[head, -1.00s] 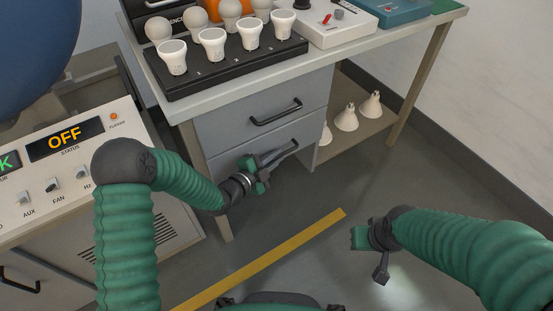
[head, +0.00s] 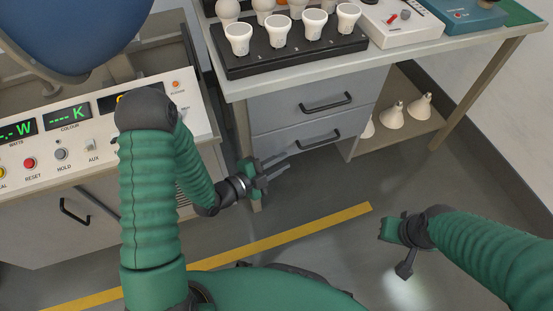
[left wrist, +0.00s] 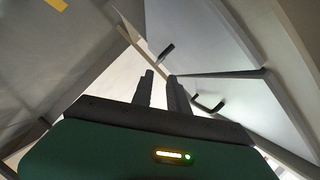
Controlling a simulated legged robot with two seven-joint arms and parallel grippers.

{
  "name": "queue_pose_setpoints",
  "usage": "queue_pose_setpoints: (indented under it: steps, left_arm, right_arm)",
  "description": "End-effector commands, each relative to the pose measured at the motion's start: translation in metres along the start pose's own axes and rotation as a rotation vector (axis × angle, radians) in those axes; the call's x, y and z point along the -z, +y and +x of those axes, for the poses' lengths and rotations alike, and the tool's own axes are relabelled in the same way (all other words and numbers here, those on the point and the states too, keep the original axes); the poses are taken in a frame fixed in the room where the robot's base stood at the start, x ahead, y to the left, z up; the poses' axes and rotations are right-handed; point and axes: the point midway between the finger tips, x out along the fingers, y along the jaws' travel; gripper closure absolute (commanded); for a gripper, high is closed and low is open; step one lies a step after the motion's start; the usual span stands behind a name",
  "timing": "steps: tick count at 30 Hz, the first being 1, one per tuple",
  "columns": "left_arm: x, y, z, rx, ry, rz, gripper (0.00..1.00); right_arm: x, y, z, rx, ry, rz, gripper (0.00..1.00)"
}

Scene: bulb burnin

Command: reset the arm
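My left gripper (head: 284,166) hangs in front of the grey drawer unit, just left of and below the lower drawer handle, in the head view. Its two dark fingers are apart with nothing between them. They also show in the left wrist view (left wrist: 161,77), with a gap at the tips. My right gripper (head: 404,268) is low over the floor at the right. It is seen from an angle that hides whether its fingers are apart, and no held object shows.
The bench (head: 408,67) carries a black rack (head: 255,64) of white bulbs. Two drawers with dark handles (head: 319,140) sit below it. Bulbs stand on the lower shelf (head: 424,134). A control panel (head: 100,140) is at the left. Yellow tape (head: 300,237) crosses open floor.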

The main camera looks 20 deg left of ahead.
Motion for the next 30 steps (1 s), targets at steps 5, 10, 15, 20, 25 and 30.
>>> queue_pose_setpoints:
  steps: [5,10,15,20,25,30]
  left_arm:
    - [0.0,0.0,-0.017,-0.001,0.001,-0.001,0.8]
    - [0.0,0.001,-0.018,0.0,0.002,-0.001,0.8]
    - [0.0,0.001,-0.017,0.0,0.001,-0.001,0.8]
    - [-0.002,0.001,-0.016,-0.022,-0.019,-0.009,0.8]
    - [-0.033,-0.003,-0.021,-0.193,-0.289,-0.164,0.8]
    - [-0.051,-0.014,-0.069,-0.245,-0.723,-0.538,0.8]
  right_arm:
    - [0.001,0.0,-0.005,0.0,0.0,0.0,1.0]
    - [0.001,0.0,-0.004,0.0,0.0,0.0,1.0]
    - [0.001,0.0,-0.004,0.0,0.0,0.0,1.0]
    - [0.001,0.0,-0.004,0.0,0.0,0.0,1.0]
    - [0.001,0.0,-0.005,0.0,0.0,0.0,1.0]
    - [0.001,0.0,-0.004,0.0,0.0,0.0,1.0]
